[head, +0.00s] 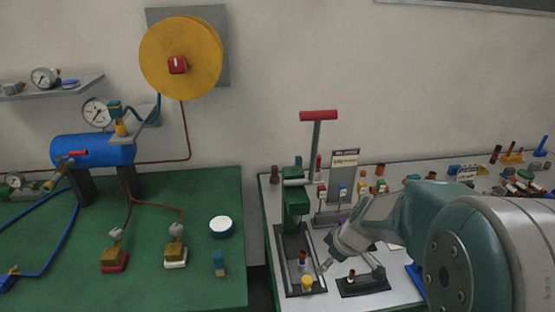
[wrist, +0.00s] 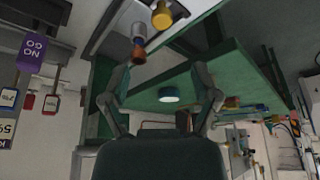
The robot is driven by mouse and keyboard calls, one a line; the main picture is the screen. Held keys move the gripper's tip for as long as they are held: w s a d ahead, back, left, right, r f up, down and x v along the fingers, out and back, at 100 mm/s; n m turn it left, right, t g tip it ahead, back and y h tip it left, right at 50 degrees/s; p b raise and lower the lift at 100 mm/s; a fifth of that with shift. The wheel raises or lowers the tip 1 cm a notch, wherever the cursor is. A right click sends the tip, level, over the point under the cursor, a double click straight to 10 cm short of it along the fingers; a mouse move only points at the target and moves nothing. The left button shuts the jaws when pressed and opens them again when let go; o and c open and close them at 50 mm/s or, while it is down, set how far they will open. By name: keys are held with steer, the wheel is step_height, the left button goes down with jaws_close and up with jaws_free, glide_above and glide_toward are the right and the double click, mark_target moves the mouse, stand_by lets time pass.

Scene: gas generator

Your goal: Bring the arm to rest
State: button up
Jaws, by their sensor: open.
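My arm (head: 430,225) reaches in from the right, over the white-topped bench. My gripper (head: 338,258) is above the front of that bench, near a dark tray (head: 293,245) and a small dark stand. In the wrist view, my gripper (wrist: 163,85) shows its two fingers spread wide apart with nothing between them. Beyond the fingers lie the green table and a round white-topped tin (wrist: 169,95). Part of the bench is hidden behind my arm.
A green hand press (head: 296,205) with a red T-handle (head: 318,115) stands left of my gripper. The green table (head: 200,275) holds a blue tank (head: 92,151) and the tin (head: 221,226). A dark gap separates table and bench. Small parts crowd the bench's back.

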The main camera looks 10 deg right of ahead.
steer(key=s+a+r+m+t+h, duration=0.2)
steer(key=s+a+r+m+h, duration=0.1)
steer(key=s+r+m, duration=0.6)
steer(key=s+r, duration=0.4)
steer(key=s, duration=0.4)
steer(key=shift+s+a+r, duration=0.35)
steer(key=shift+r, duration=0.05)
